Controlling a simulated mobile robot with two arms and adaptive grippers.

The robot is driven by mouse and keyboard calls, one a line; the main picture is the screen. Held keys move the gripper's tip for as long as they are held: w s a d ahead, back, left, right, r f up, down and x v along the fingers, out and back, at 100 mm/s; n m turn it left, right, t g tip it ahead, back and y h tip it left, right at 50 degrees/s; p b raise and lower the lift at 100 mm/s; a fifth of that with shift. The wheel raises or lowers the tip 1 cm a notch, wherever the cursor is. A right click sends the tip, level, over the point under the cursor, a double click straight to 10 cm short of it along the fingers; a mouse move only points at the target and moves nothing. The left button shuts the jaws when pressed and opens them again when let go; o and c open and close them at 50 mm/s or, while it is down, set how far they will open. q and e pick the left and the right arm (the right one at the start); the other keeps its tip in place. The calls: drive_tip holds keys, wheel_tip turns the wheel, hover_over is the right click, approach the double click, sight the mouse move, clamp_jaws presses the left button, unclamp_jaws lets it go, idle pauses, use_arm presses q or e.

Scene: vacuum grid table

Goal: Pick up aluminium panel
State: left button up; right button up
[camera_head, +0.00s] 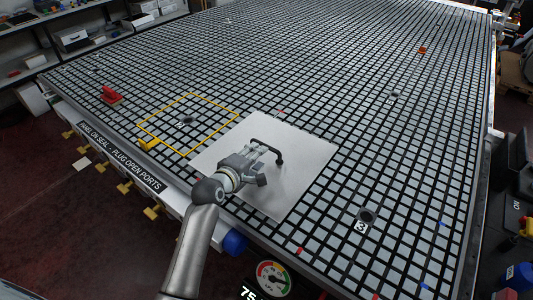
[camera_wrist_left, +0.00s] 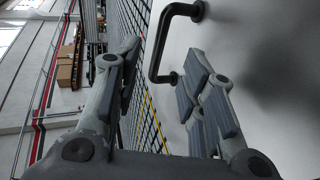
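The aluminium panel (camera_head: 302,165) is a plain light-grey square lying flat on the grid table. A dark bar handle (camera_head: 268,144) stands on it. My left gripper (camera_head: 262,165) is over the panel, close to the handle on its near side. In the left wrist view its fingers (camera_wrist_left: 168,75) are spread apart with nothing between the pads. The handle (camera_wrist_left: 158,45) shows ahead of them, and the panel (camera_wrist_left: 250,45) fills the right side. I cannot tell whether a finger touches the panel. My right gripper is not in view.
The gridded vacuum table (camera_head: 400,150) is mostly clear. A yellow square outline (camera_head: 214,103) lies left of the panel, with a red object (camera_head: 110,95) beyond it. A port marked 3 (camera_head: 366,217) is at right. A pressure gauge (camera_head: 272,278) is at the near edge.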

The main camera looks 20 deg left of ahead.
sight(263, 158)
use_arm(q)
drive_tip(key=shift+w+d+f, duration=0.1)
drive_tip(key=shift+w+f, duration=0.05)
drive_tip(key=shift+w, duration=0.35)
drive_tip(key=shift+w+f, duration=0.15)
drive_tip(key=shift+w, duration=0.15)
drive_tip(key=shift+w+f, duration=0.15)
drive_tip(key=shift+w, duration=0.3)
drive_tip(key=x, duration=0.3)
drive_tip(key=shift+w+a+f+p, duration=0.1)
drive_tip(key=shift+w+a+p, duration=0.15)
drive_tip(key=shift+w+p, duration=0.1)
drive_tip(key=shift+w+f, duration=0.1)
drive_tip(key=shift+w, duration=0.25)
drive_tip(key=shift+w+d+f, duration=0.1)
clamp_jaws()
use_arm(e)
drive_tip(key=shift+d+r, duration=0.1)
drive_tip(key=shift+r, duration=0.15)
